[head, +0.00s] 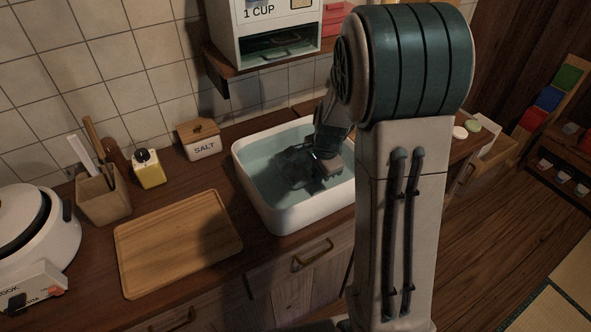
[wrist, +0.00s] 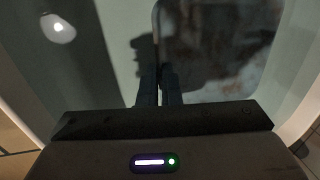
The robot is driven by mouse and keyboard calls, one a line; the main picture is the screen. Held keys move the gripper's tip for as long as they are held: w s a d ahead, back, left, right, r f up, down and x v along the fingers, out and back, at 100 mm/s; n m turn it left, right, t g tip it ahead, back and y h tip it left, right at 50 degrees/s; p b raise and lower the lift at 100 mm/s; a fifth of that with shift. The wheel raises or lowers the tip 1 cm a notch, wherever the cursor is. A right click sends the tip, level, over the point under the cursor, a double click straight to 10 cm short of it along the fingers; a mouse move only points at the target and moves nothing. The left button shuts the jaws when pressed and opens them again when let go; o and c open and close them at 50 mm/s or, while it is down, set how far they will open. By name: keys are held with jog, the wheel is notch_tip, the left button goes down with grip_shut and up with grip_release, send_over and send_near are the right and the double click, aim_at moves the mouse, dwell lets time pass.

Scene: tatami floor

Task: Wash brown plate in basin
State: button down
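The white basin (head: 290,222) holds water and stands on the counter. In the wrist view, the brown plate (wrist: 215,45) is a dark, squarish shape with rounded corners and blotchy brown patches, inside the basin (wrist: 85,25). My gripper (head: 290,170) reaches down into the basin in the head view, and my arm hides the basin's right part. In the wrist view, the fingers of my gripper (wrist: 158,82) are close together, one on each side of the plate's left edge, and look shut on it. The plate cannot be made out clearly in the head view.
A wooden board (head: 178,245) lies left of the basin, with its top clear. A dispenser (head: 275,30) hangs above the basin's back.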

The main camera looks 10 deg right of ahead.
jog(key=shift+a, duration=0.1)
jog(key=shift+s+a+p, duration=0.25)
jog(key=shift+a+p, duration=0.05)
jog(key=shift+a, duration=0.45)
jog(key=shift+s+a+p, duration=0.25)
jog(key=shift+a, duration=0.55)
jog(key=shift+s+a+p, duration=0.25)
jog(key=shift+a+p, duration=0.05)
jog(key=shift+a, duration=0.45)
jog(key=shift+d, duration=0.1)
jog(key=shift+w+d+b, duration=0.15)
jog(key=shift+w+d, duration=0.05)
jog(key=shift+d, duration=0.4)
jog(key=shift+w+d+b, duration=0.15)
jog(key=shift+w+d, duration=0.05)
jog(key=shift+d, duration=0.35)
notch_tip(320, 180, up, 12)
jog(key=p, duration=0.9)
jog(key=shift+f+p, duration=0.2)
jog(key=shift+p, duration=0.15)
notch_tip(320, 180, up, 4)
jog(key=p, duration=0.4)
send_over(301, 184)
jog(key=d, duration=0.2)
jog(key=shift+w+d+b, duration=0.15)
jog(key=shift+d+b, duration=0.05)
jog(key=shift+b, duration=0.1)
